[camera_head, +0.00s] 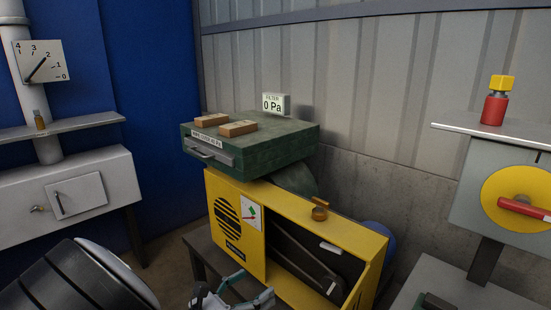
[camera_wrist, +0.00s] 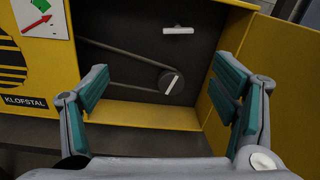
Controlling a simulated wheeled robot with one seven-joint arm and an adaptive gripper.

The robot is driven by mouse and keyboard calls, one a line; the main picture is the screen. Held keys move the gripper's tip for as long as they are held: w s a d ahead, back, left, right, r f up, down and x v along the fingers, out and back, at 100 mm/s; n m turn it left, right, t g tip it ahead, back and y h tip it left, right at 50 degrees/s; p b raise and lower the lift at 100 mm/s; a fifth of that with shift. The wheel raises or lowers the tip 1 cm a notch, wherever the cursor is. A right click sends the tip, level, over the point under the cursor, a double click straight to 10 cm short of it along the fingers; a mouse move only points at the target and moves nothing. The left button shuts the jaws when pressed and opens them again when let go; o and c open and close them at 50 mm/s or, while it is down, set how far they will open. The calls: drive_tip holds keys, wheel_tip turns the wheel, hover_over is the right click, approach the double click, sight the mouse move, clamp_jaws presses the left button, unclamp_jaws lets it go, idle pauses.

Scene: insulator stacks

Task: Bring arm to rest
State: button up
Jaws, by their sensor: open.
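My gripper (camera_head: 252,287) shows at the bottom edge of the head view, in front of the yellow machine cabinet (camera_head: 237,250). In the wrist view my gripper (camera_wrist: 163,84) is open, its two teal-padded fingers wide apart with nothing between them. Beyond the fingers, the cabinet's opening shows a dark back panel, a belt around a pulley (camera_wrist: 168,80) and two white bars, one on the pulley and one above it (camera_wrist: 178,30). The fingers appear apart from the cabinet, though the right one overlaps its yellow side in the picture. Most of my arm is out of view.
A grey box with a shelf stands left; a red-handled yellow switch (camera_head: 518,202) is right. Open floor shows left of the cabinet.

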drive_tip(key=s+d+r+m+g+y, duration=0.4)
drive_tip(key=s+d+r+m+g, duration=0.2)
drive_tip(key=d+r+m, duration=0.4)
drive_tip(key=s+d+r+m+g+y, duration=0.55)
drive_tip(key=d+r+m, duration=0.35)
drive_tip(key=d, duration=0.4)
drive_tip(key=s+d+r+m+t+y, duration=0.1)
drive_tip(key=s+r+m+t+y, duration=0.3)
drive_tip(key=s+m, duration=0.55)
drive_tip(key=s+f+g, duration=0.3)
drive_tip(key=s, duration=0.7)
wheel_tip(320, 180, up, 17)
drive_tip(key=t+p, duration=0.2)
drive_tip(key=p, duration=1.3)
drive_tip(key=shift+d+f+t+h, duration=0.2)
drive_tip(key=shift+d+t+h, duration=0.15)
drive_tip(key=shift+s, duration=0.1)
